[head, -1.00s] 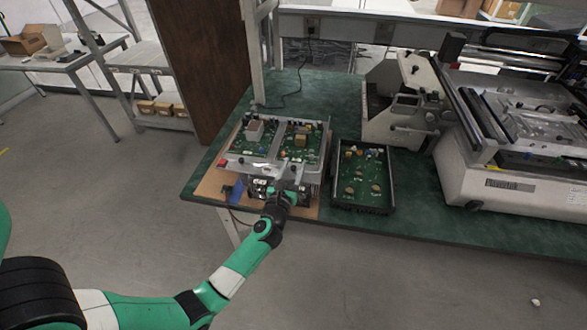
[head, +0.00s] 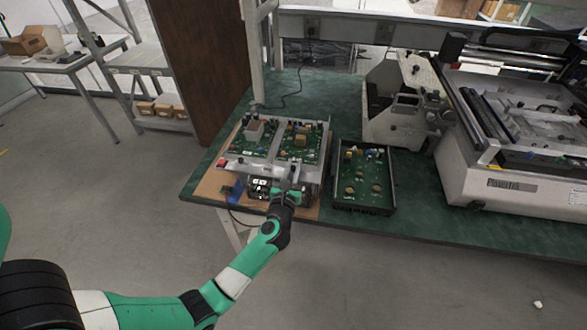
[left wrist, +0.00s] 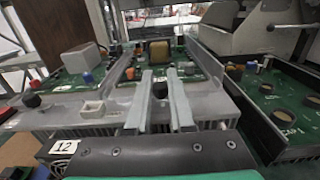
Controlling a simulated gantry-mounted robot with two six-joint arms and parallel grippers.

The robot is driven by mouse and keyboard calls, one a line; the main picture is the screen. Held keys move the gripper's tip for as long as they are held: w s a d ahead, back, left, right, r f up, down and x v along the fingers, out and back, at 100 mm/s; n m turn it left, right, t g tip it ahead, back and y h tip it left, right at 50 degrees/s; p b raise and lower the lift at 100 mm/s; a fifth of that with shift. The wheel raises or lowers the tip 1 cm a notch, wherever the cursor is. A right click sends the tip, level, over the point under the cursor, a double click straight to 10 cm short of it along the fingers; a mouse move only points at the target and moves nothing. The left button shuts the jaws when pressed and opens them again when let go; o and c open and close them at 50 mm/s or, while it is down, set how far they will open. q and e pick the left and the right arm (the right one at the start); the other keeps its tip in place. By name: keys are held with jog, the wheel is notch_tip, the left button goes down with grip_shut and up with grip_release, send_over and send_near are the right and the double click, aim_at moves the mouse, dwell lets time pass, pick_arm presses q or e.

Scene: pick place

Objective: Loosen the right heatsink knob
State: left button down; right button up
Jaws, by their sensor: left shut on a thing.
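A grey heatsink fixture (head: 246,163) carries two green circuit boards on the table's left part; its finned front shows in the left wrist view (left wrist: 208,107). My left gripper (head: 292,178) is at the fixture's front right. In the left wrist view its two long grey fingers (left wrist: 160,92) reach forward on either side of a small black knob (left wrist: 160,89), the right one. The gripper is shut on this knob, though the exact contact is hard to see. Another black knob (left wrist: 32,100) sits at the left of the heatsink, clear of the fingers. My right gripper is not in view.
A black open tray (head: 337,190) with a green board stands close to the right of the fixture. A large grey-white machine (head: 510,190) fills the table's right. A blue object (head: 237,192) lies at the front left. Some green tabletop (head: 310,90) behind is clear.

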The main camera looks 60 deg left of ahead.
pick_arm(q)
jog(key=n+g+y+b, duration=0.2)
jog(key=g, duration=0.1)
jog(key=shift+f+n, duration=0.15)
jog(key=shift+n, duration=0.15)
jog(key=shift+n+g+y, duration=0.3)
jog(key=shift+n+g, duration=0.1)
jog(key=shift+g, duration=0.4)
jog(key=shift+r, duration=0.2)
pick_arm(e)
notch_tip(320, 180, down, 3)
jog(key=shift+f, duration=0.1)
pick_arm(q)
jog(key=c, duration=0.8)
grip_release()
jog(key=shift+o, duration=0.2)
jog(key=shift+d, duration=0.1)
jog(key=p+v, duration=0.2)
jog(key=v, duration=0.9)
jog(key=shift+s+d+p, duration=0.2)
jog(key=shift+p, duration=0.1)
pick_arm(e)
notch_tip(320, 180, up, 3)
pick_arm(q)
jog(key=shift+r, duration=0.1)
